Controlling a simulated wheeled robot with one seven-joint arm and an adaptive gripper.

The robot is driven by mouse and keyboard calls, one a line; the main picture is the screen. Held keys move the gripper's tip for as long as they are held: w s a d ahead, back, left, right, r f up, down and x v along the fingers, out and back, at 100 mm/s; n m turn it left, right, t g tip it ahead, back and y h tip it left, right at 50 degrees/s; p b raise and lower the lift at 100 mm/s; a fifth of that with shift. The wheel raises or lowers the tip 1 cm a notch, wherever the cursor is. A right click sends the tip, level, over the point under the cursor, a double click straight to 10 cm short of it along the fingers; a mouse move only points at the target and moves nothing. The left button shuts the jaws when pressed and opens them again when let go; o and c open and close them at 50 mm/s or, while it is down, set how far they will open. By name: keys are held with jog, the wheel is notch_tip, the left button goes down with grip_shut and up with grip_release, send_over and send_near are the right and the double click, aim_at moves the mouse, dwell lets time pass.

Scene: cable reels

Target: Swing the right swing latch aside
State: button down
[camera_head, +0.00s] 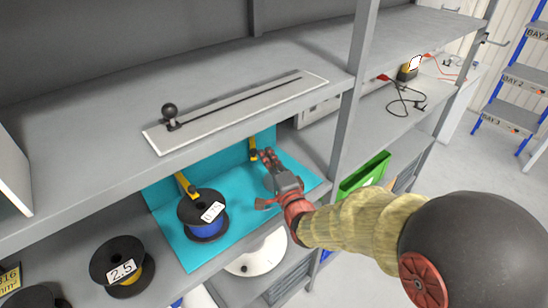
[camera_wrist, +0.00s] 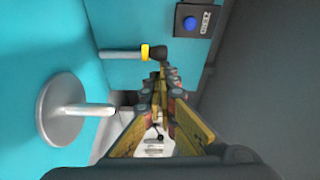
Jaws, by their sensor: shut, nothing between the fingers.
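The right swing latch (camera_head: 252,150) is a small yellow piece at the cyan back panel of the bay. In the wrist view, a pale bar with a yellow band (camera_wrist: 146,52) and a dark end appears to be this latch. My gripper (camera_head: 268,156) is shut and empty just right of the latch in the head view. In the wrist view its fingertips (camera_wrist: 164,76) are close to the bar's dark end; I cannot tell whether they touch. A second yellow latch (camera_head: 185,185) is at the left, by a black reel with blue cable (camera_head: 206,226).
A metal disc with a peg (camera_wrist: 62,108) stands on the cyan surface, beside my fingers. A dark plate with a blue round spot (camera_wrist: 191,22) is at top right. The shelf above carries a slotted plate with a black knob (camera_head: 170,112). A shelf post (camera_head: 352,95) stands near my arm.

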aim_at(253, 155)
jog(key=a+b, duration=0.1)
jog(key=s+a+b, duration=0.1)
jog(key=a, duration=0.1)
jog(key=shift+a+f, duration=0.15)
jog(key=shift+a, duration=0.05)
jog(key=shift+w+a+b, duration=0.15)
jog(key=shift+a+b, duration=1.15)
jog(key=shift+a, duration=0.55)
